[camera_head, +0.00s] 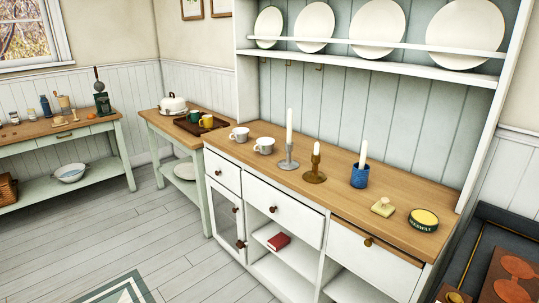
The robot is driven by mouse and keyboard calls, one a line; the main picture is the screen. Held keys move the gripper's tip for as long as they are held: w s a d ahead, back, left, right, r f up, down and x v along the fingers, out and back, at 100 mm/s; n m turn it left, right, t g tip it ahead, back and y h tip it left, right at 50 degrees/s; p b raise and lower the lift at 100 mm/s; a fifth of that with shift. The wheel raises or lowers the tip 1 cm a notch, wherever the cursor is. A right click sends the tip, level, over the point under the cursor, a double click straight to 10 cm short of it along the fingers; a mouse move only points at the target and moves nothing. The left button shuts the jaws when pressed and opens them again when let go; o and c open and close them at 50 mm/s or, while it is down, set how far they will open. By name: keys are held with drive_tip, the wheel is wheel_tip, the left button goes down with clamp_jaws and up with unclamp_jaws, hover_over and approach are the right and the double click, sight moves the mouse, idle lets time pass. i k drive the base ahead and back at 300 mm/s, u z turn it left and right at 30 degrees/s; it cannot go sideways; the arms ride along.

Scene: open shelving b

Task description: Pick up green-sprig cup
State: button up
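Two small pale cups stand upright on the wooden top of the white dresser, near its left end. One is the left pale cup (239,134) and the other, a little nearer, is the right pale cup (264,145). They are apart from each other. A sprig pattern is too small to make out, so I cannot tell which one is the green-sprig cup. A plain green cup (194,117) and a yellow cup (207,122) sit on a brown tray (185,125) on the side table behind. My gripper is not in view.
Right of the cups stand a grey candlestick (289,158), a brown candlestick (315,166), a blue pot with a candle (360,176), a small pale object (383,207) and a round tin (423,220). A plate shelf (385,62) overhangs the dresser top. The floor (170,235) in front is open.

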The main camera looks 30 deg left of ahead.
sight(263, 148)
drive_tip(key=u, duration=2.35)
drive_tip(key=i, duration=3.1)
drive_tip(key=z, duration=2.3)
